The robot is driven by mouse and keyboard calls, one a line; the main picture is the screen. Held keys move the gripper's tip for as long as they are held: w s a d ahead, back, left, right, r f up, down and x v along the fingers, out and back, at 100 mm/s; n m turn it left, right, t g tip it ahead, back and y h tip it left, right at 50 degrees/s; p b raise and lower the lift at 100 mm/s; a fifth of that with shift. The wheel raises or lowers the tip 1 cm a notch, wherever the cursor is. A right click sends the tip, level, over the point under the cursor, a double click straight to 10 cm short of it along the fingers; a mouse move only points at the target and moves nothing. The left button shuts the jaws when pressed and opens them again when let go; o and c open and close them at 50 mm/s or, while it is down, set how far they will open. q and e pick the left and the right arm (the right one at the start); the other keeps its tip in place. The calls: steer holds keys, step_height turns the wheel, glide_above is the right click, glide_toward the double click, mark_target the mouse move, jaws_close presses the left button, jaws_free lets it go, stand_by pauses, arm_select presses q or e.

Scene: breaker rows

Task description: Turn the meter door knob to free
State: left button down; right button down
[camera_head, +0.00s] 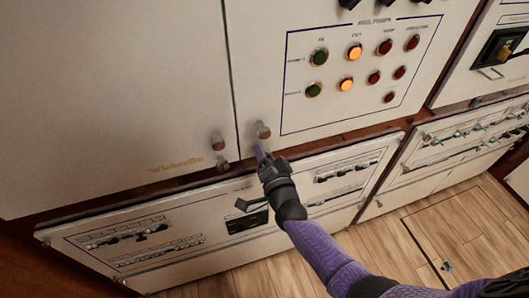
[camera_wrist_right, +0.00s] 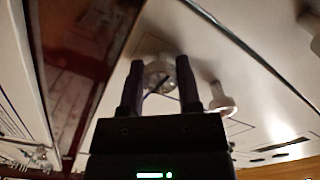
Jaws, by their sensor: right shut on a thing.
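My right gripper (camera_head: 260,152) reaches up to the lower left corner of the panel door with the lamps. In the right wrist view its two fingers (camera_wrist_right: 160,90) are shut on a round metal knob (camera_wrist_right: 158,73). In the head view the fingers hide the held knob. A free knob (camera_head: 263,130) stands just above the fingertips. Two more knobs, an upper one (camera_head: 217,142) and a lower one (camera_head: 222,163), sit on the left door's lower right corner. In the wrist view a pale knob (camera_wrist_right: 222,98) stands right of the fingers. I cannot read any knob's marking. My left gripper is out of view.
The lamp panel (camera_head: 365,70) has rows of green, amber and red lights. Below is a lower cabinet front (camera_head: 150,248) with breaker rows, close under my right wrist. More breaker panels (camera_head: 450,150) stand at the right. Wooden floor (camera_head: 465,225) is open at the lower right.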

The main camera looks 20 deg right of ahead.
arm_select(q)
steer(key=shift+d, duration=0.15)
arm_select(e)
steer(key=shift+c, duration=1.5)
jaws_free()
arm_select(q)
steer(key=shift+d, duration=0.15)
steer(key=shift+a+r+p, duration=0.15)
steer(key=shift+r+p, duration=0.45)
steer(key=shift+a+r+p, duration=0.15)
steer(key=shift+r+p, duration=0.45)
arm_select(e)
steer(key=s, duration=1)
steer(key=shift+d, duration=0.15)
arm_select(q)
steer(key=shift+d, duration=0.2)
